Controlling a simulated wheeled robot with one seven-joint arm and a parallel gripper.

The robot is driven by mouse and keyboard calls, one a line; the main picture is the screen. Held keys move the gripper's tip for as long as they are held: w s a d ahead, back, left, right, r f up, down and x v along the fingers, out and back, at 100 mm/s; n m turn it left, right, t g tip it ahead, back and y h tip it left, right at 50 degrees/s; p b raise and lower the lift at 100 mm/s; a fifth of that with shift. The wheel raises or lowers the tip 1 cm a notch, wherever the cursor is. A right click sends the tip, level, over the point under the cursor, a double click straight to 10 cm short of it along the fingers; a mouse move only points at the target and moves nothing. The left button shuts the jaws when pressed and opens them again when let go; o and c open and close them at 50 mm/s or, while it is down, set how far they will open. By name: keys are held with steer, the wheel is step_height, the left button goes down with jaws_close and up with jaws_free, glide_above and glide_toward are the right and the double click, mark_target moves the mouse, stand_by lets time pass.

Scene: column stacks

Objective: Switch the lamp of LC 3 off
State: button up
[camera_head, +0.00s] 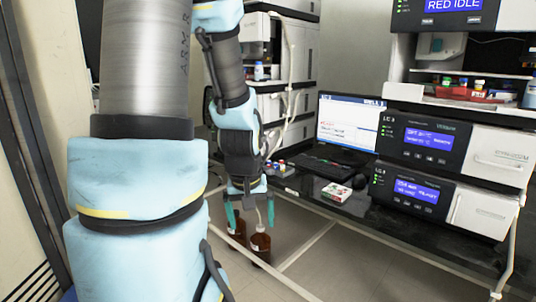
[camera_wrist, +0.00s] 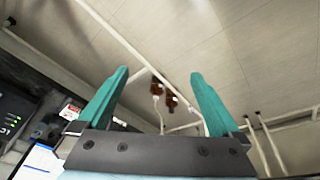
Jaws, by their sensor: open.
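The LC 3 stack stands at the right in the head view. Its upper dark panel (camera_head: 424,138) has a lit blue display, small buttons below it and green lights at its left. A second LC 3 panel (camera_head: 410,192) below has another lit blue display. The display text is too small to read surely. My gripper (camera_head: 250,213) hangs left of the stack, apart from it, beyond the bench's front edge. Its teal fingers, also in the wrist view (camera_wrist: 160,76), are spread with nothing between them. A dark panel (camera_wrist: 12,112) with green lights shows at the wrist view's left edge.
Brown bottles (camera_head: 261,245) stand on the floor below my gripper. Another white instrument stack (camera_head: 296,55) stands behind my arm. White frame bars cross below.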

steer(key=shift+m+g, duration=0.6)
steer(key=shift+m, duration=0.2)
steer(key=s+a, duration=0.1)
steer(key=s+r, duration=0.1)
steer(key=s, duration=0.1)
steer(key=s+a+r, duration=0.1)
steer(key=shift+s+a+r, duration=0.2)
steer(key=shift+a+r, duration=0.05)
steer(key=shift+a, duration=0.1)
jaws_close()
stand_by(0.5)
